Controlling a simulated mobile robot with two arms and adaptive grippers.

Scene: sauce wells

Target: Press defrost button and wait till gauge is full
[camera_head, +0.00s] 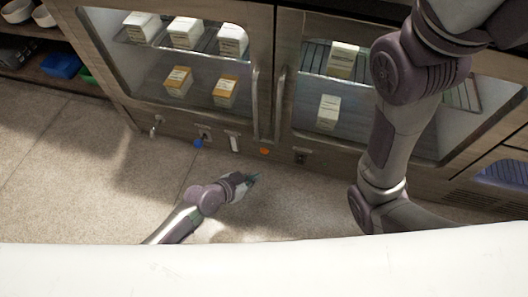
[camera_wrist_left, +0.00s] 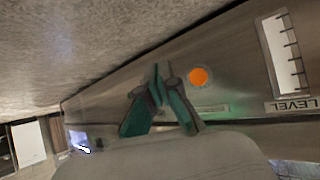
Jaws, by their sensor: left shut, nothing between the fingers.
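A round orange button (camera_head: 264,151) sits on the low metal panel under the glass doors; it also shows in the left wrist view (camera_wrist_left: 198,77). I cannot read a label for it. The gauge (camera_head: 234,142) is a pale upright strip left of the button. In the left wrist view the gauge (camera_wrist_left: 281,54) is white with dark ticks, next to an upside-down "LEVEL" label; I see no coloured fill. My left gripper (camera_head: 256,178) is low in front of the panel, below the button. Its green-padded fingers (camera_wrist_left: 158,84) are shut and empty, apart from the button. My right gripper is out of view.
A blue knob (camera_head: 198,143), a tap-like fitting (camera_head: 155,127) and a dark switch (camera_head: 301,157) are on the same panel. Door handles (camera_head: 279,104) stick out above. My right arm crosses the right door. The floor (camera_head: 90,180) is clear at left.

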